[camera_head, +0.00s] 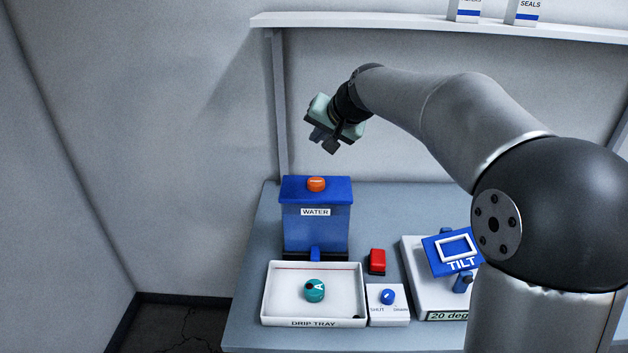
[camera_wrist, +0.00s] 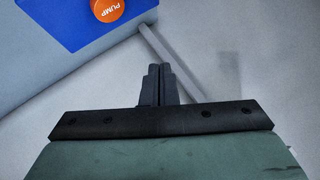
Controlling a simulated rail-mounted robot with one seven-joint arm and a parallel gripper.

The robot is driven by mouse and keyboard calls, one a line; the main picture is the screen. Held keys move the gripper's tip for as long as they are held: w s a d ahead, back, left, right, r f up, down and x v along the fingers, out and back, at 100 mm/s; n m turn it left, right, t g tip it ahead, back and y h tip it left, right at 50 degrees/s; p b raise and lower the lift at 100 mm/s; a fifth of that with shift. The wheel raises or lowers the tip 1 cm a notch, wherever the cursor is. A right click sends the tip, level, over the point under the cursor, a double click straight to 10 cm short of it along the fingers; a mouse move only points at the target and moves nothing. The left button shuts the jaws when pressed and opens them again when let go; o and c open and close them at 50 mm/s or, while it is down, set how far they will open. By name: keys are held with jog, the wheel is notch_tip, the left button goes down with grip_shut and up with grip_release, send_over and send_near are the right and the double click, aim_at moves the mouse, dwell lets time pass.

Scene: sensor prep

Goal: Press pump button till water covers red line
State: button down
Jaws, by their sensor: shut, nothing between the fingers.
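The orange pump button (camera_head: 316,184) sits on top of the blue water tank (camera_head: 316,228), which is labelled WATER. In the wrist view the button (camera_wrist: 107,9) reads PUMP and shows at the top edge, on the blue lid (camera_wrist: 62,22). My gripper (camera_head: 327,142) is above the tank and apart from the button. Its fingers are shut and empty in the wrist view (camera_wrist: 159,72). The white drip tray (camera_head: 313,323) stands in front of the tank, with a red line (camera_head: 305,268) on its inner back wall. A teal round part marked A (camera_head: 314,290) lies in it. I see no clear water surface in the tray.
A red block (camera_head: 377,262) and a small box with a blue knob (camera_head: 387,297) stand right of the tray. A blue TILT stand (camera_head: 452,252) on a white base is further right, partly behind my arm. A shelf (camera_head: 420,27) runs along the wall above.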

jog(key=shift+f, duration=0.15)
jog(key=b, duration=0.7)
send_near(314, 180)
jog(key=w+a+f, duration=0.1)
jog(key=w+a, duration=0.1)
jog(key=w+a+f, duration=0.1)
jog(key=w, duration=0.1)
jog(key=shift+w+a+f, duration=0.1)
jog(key=shift+w+f, duration=0.05)
jog(key=shift+f, duration=0.2)
dwell(1.1)
jog(key=shift+f+b, duration=0.35)
jog(key=shift+f, duration=0.05)
jog(key=shift+f+b, duration=0.65)
jog(key=shift+f, duration=0.1)
dwell(0.7)
dwell(0.3)
jog(key=shift+r+p, duration=0.85)
jog(key=shift+r, duration=0.3)
jog(key=shift+r, duration=0.15)
